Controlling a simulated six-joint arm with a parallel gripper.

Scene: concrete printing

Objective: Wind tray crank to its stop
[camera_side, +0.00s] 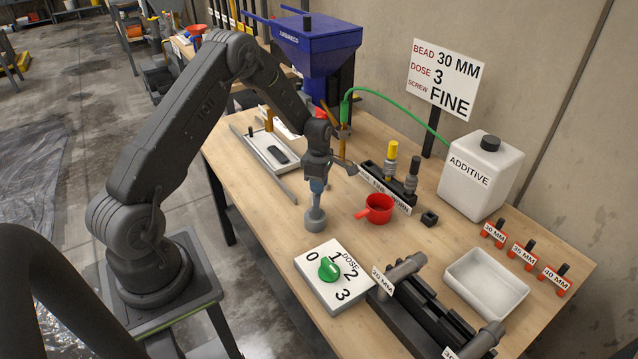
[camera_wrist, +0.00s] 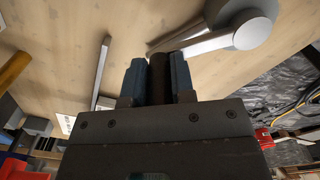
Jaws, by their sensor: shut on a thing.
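My gripper (camera_side: 317,186) points down over the middle of the table, at the tray crank (camera_side: 315,221), which is a grey round post and hub. In the wrist view, the blue-padded fingers of my gripper (camera_wrist: 160,75) are shut on the dark crank handle (camera_wrist: 160,72). The grey crank arm and hub (camera_wrist: 240,24) show just beyond the fingers, to the upper right. The fingers hide part of the handle. The white tray (camera_side: 258,144) lies between rails behind and left of the crank, with a dark block in it.
A dose dial (camera_side: 329,268) with a green knob sits in front of the crank. A red cup (camera_side: 376,208) and a black rack (camera_side: 383,188) stand to the right. A sign (camera_side: 444,80) stands behind.

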